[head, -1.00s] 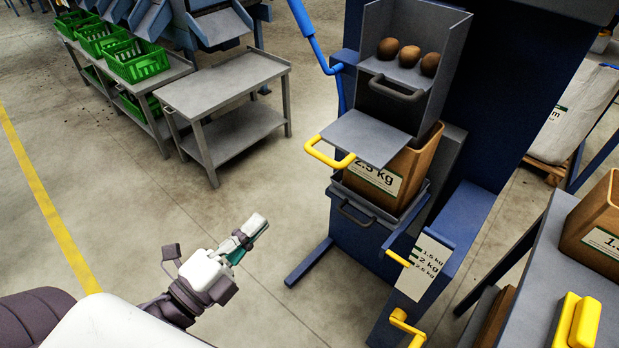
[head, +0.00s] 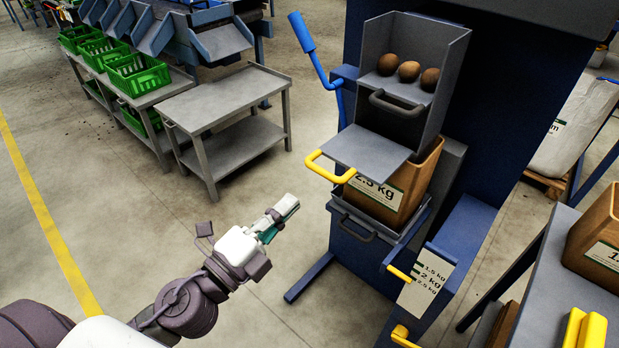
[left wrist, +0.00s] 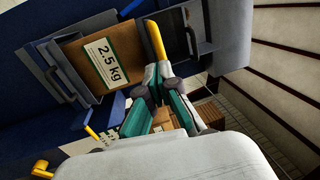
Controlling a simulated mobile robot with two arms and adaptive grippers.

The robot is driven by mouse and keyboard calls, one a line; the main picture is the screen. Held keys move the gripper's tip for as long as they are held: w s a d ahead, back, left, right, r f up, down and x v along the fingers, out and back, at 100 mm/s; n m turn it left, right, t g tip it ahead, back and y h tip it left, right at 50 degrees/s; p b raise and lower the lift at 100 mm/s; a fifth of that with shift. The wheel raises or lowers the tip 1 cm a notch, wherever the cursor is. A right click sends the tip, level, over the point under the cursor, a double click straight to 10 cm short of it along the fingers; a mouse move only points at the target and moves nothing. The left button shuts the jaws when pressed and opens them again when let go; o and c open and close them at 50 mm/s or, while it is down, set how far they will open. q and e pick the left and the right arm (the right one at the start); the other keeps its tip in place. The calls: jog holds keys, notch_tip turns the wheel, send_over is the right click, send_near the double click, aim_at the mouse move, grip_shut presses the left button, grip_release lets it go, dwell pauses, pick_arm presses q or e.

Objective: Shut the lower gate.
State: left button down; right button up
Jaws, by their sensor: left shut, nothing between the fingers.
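The lower gate (head: 366,152) is a flat grey plate with a yellow handle (head: 328,174). It sticks out level below the hopper (head: 452,62), so it stands open. My left gripper (head: 288,206) is shut and empty, in front of the machine, below and left of the handle in the head view. In the left wrist view its fingertips (left wrist: 157,78) appear right at the end of the yellow handle (left wrist: 155,40); I cannot tell whether they touch. My right gripper is not in view.
Several potatoes, three in sight (head: 409,71), lie in the hopper. A 2.5 kg box (head: 400,195) stands below the gate. A blue lever (head: 318,60) rises left of the hopper. A grey table (head: 225,98) stands behind left. The floor between is clear.

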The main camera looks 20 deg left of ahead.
pick_arm(q)
jog(key=p, duration=0.3)
send_near(348, 152)
jog(key=shift+s+a+r, duration=0.35)
jog(key=shift+a+r, duration=0.1)
jog(key=shift+a, duration=0.05)
jog(key=shift+w+d+f, duration=0.1)
jog(key=shift+w, duration=0.15)
jog(key=x, duration=0.4)
jog(key=f+p+x, duration=0.1)
jog(key=x, duration=0.3)
jog(key=f+x, duration=0.1)
jog(key=x, duration=0.2)
jog(key=shift+w+d+r+p, duration=0.1)
jog(key=shift+w+d+p, duration=0.2)
jog(key=shift+w, duration=0.25)
jog(key=shift+s+a+r, duration=0.1)
jog(key=shift+r, duration=0.05)
